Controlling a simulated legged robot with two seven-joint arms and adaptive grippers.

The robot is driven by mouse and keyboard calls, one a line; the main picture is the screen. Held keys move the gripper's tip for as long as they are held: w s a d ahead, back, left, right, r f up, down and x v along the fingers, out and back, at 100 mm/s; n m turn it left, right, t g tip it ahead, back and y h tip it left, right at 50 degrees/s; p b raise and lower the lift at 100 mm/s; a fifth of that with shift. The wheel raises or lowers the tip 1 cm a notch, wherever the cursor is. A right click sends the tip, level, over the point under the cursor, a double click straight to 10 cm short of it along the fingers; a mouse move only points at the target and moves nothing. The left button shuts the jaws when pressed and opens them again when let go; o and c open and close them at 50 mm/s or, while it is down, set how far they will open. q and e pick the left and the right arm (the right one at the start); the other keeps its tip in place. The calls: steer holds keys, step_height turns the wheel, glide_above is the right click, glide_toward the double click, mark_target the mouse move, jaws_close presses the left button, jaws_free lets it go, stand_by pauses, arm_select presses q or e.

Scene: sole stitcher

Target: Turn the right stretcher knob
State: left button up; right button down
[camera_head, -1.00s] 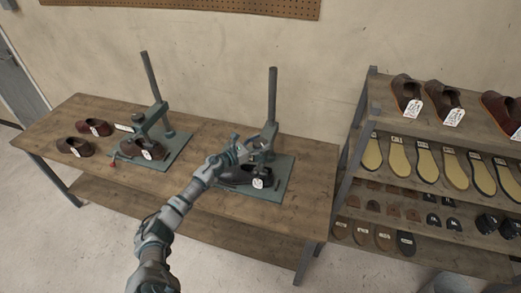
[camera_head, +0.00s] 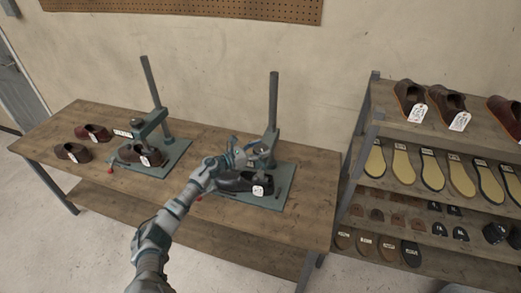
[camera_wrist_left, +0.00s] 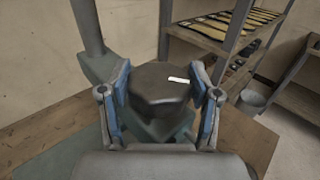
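The right stretcher (camera_head: 273,105) is a grey-green upright post on a base plate on the workbench, with a dark shoe (camera_head: 238,182) bearing a white tag on its plate. My left gripper (camera_head: 236,156) is at the stretcher head above the shoe. In the left wrist view, a dark faceted knob (camera_wrist_left: 158,88) with a white mark on top sits between the two blue-padded fingers of the left gripper (camera_wrist_left: 162,92). The fingers are apart, one on each side of the knob; I cannot tell whether they touch it. My right gripper is not in view.
A second stretcher (camera_head: 152,85) with a brown shoe stands to the left on the workbench (camera_head: 110,185). Two loose shoes lie at the bench's left end. A shelf rack (camera_head: 352,150) with shoes, soles and heels stands at the right. The wall is behind.

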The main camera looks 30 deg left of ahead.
arm_select(q)
steer(key=o, duration=0.4)
steer(key=shift+w+a, duration=0.1)
steer(key=shift+a, duration=0.05)
steer(key=shift+o, duration=0.2)
steer(key=v, duration=1.2)
steer(key=shift+f, duration=0.15)
